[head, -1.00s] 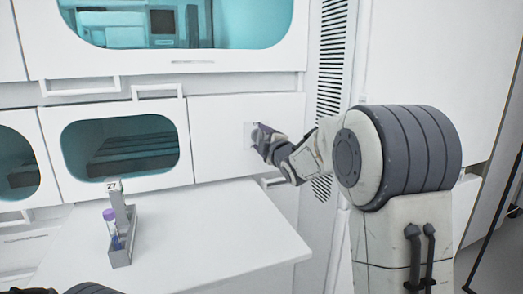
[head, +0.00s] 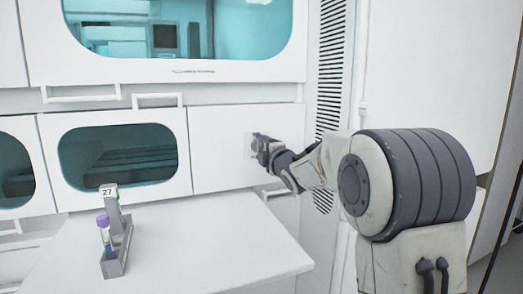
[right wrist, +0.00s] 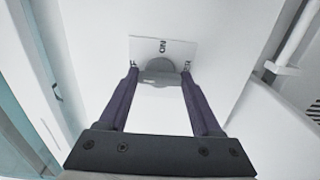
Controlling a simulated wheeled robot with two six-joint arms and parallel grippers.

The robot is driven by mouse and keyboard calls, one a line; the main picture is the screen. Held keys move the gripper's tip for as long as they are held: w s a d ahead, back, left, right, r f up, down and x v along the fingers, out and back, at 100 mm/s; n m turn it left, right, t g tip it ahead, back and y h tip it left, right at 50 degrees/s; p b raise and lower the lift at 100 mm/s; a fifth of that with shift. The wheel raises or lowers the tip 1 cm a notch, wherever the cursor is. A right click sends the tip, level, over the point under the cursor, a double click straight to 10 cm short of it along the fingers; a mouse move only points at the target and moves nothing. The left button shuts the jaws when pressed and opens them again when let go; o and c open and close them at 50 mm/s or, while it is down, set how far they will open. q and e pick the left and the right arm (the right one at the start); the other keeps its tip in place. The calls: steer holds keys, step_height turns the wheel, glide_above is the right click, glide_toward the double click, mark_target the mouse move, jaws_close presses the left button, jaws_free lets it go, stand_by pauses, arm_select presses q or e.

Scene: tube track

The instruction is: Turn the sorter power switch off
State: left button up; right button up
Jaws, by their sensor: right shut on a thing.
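The power switch shows in the right wrist view as a grey rounded knob (right wrist: 158,68) on a pale plate (right wrist: 178,47) with the lettering "ON" above the knob. In the head view the plate (head: 247,146) is on the white panel right of the lower window, mostly hidden behind my gripper. My right gripper (head: 258,147) is at the plate. In the right wrist view its two purple-grey fingers (right wrist: 159,70) are shut on the knob, one on each side. My left gripper is out of view.
A white table (head: 210,235) stands below the panel. On it is a grey rack (head: 115,262) marked 27 with a purple-capped tube (head: 104,228). A dark vent (head: 330,85) is right of the panel. Drawer handles (head: 157,99) stick out left of the switch.

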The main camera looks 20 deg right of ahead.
steer(key=o, duration=1.4)
steer(key=s+p, duration=0.1)
steer(key=s, duration=0.9)
steer(key=shift+s+d, duration=0.15)
steer(key=shift+s, duration=0.15)
